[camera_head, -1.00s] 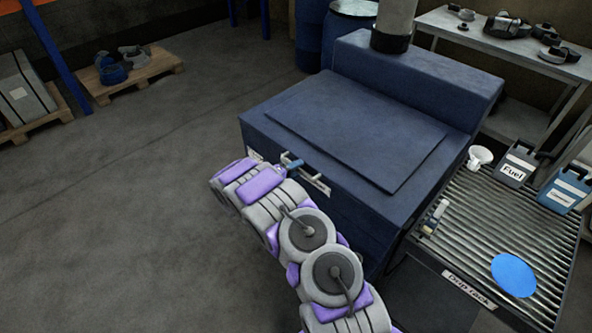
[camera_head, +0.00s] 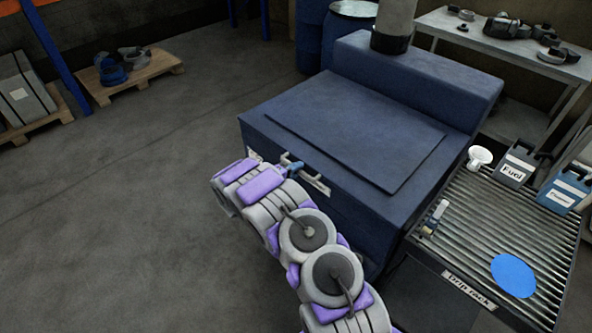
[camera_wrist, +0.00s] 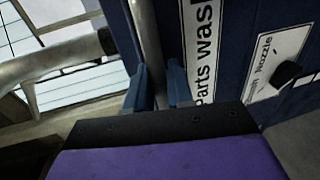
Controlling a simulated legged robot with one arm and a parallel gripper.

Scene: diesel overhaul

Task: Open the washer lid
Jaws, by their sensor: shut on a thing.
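The parts washer is a dark blue cabinet (camera_head: 300,155) in the middle of the head view. Its flat lid (camera_head: 355,125) lies closed on top. A pale metal handle (camera_head: 286,158) is at the front edge, beside a white label. My gripper (camera_head: 294,169) is at this handle at the washer's front. In the wrist view, the blue fingers of my gripper (camera_wrist: 159,88) are on either side of a grey bar (camera_wrist: 147,40) of the handle, shut on it. The washer's label (camera_wrist: 201,50) shows just right of the fingers. My arm hides part of the washer's front.
A wide pipe (camera_head: 393,20) rises behind the lid.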

